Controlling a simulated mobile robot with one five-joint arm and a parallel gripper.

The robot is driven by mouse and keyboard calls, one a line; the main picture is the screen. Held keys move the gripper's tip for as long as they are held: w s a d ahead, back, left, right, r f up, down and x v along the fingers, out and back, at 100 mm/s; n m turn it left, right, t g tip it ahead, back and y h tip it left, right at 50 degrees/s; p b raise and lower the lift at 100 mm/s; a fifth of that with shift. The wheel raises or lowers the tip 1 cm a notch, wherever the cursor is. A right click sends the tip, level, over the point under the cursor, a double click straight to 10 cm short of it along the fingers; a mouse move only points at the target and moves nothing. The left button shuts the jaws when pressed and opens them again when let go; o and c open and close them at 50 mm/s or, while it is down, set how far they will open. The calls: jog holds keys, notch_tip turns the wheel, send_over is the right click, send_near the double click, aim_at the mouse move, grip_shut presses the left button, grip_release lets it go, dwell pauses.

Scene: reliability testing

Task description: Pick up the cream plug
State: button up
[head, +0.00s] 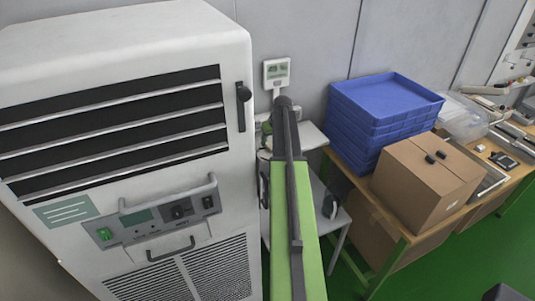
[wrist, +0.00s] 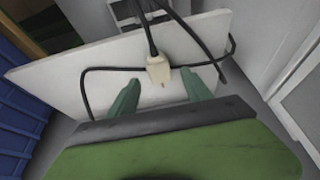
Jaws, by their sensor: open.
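The cream plug (wrist: 158,70) is in the wrist view, near the middle, over a white shelf board (wrist: 60,82). Black cable runs from it upward and to both sides. My gripper (wrist: 160,84) is open, with one green finger at each side just below the plug. The plug lies ahead of the gap between the fingertips, and I cannot tell how near it is. In the head view my arm reaches toward the white shelf (head: 312,137) by the wall, and I cannot make out the plug there.
A large white machine (head: 125,140) stands close at the left of the arm. A wooden table at the right bears stacked blue crates (head: 385,105) and a cardboard box (head: 425,180). Loose cable loops (wrist: 205,64) lie around the plug.

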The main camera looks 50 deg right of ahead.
aim_at(270, 144)
jog(key=b+x, duration=0.1)
jog(key=x, duration=0.2)
jog(key=shift+f+b, duration=0.1)
jog(key=shift+b, duration=0.2)
jog(key=shift+a, duration=0.1)
grip_shut()
jog(key=shift+r, duration=0.25)
jog(key=shift+r+p, duration=0.55)
jog(key=shift+p, duration=0.25)
notch_tip(270, 144, up, 4)
jog(key=p, duration=0.4)
jog(key=s+d+r+p, duration=0.2)
jog(key=s+r+p, duration=0.1)
jog(key=s, duration=0.2)
jog(key=s+d+r+p, duration=0.2)
jog(key=s, duration=0.4)
jog(key=shift+d+r+p, duration=0.25)
jog(key=shift+r+p, duration=0.15)
